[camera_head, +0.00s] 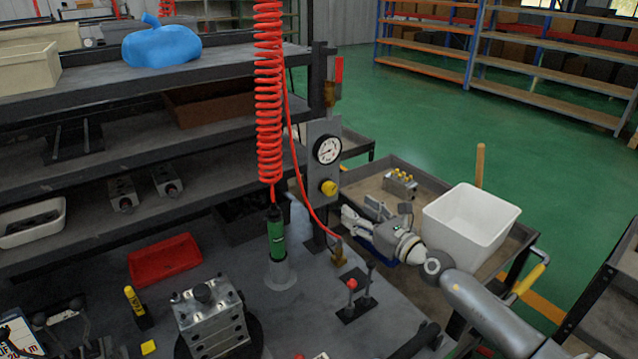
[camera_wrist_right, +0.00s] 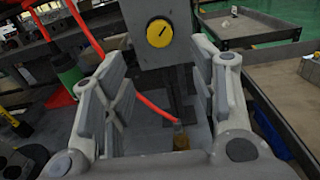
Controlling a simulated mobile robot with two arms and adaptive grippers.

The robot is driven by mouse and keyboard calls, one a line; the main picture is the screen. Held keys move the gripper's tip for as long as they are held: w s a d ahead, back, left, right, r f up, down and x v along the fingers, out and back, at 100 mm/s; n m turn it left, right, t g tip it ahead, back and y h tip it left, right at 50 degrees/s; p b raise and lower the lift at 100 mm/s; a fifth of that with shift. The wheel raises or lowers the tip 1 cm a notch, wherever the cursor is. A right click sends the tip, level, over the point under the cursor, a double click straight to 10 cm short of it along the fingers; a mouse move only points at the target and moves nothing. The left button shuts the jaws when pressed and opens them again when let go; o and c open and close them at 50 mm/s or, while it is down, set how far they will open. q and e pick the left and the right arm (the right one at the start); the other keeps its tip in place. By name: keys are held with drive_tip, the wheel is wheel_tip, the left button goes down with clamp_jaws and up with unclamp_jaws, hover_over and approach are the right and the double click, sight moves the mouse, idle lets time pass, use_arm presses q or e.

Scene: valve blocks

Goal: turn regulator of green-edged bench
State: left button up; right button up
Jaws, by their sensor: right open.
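The regulator is a yellow knob (camera_head: 329,188) on a grey upright panel (camera_head: 318,158) at the back of the bench, below a round white gauge (camera_head: 327,149). In the right wrist view the yellow knob (camera_wrist_right: 160,33), with a dark line on its face, is ahead and shows above the space between the fingers. My right gripper (camera_head: 350,217) is to the right of and below the knob, apart from it. In the right wrist view its fingers (camera_wrist_right: 155,95) are spread wide with nothing between them. My left gripper is not in view. No green edge can be made out on the bench.
A red coiled hose (camera_head: 268,95) hangs to a green tool (camera_head: 276,232) left of the panel. A thin red hose (camera_head: 308,205) runs down beside the knob to a brass fitting (camera_head: 339,254). A white bin (camera_head: 470,222) stands on a cart at right. A metal valve block (camera_head: 210,318) stands in front.

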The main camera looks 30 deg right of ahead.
sight(332, 190)
drive_tip(key=w, duration=0.7)
drive_tip(key=shift+w+a+r, duration=0.15)
drive_tip(key=shift+a, duration=0.15)
drive_tip(key=w, duration=0.2)
drive_tip(key=shift+w+a+b, duration=0.1)
drive_tip(key=shift+w+b, duration=0.2)
drive_tip(key=shift+w, duration=0.25)
drive_tip(key=shift+w+a, duration=0.1)
drive_tip(key=shift+w, duration=0.05)
drive_tip(key=c, duration=1)
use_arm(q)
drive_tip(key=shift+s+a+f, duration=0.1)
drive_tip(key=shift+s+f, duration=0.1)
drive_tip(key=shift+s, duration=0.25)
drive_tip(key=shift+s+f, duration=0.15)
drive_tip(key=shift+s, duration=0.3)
use_arm(e)
drive_tip(key=shift+c, duration=0.2)
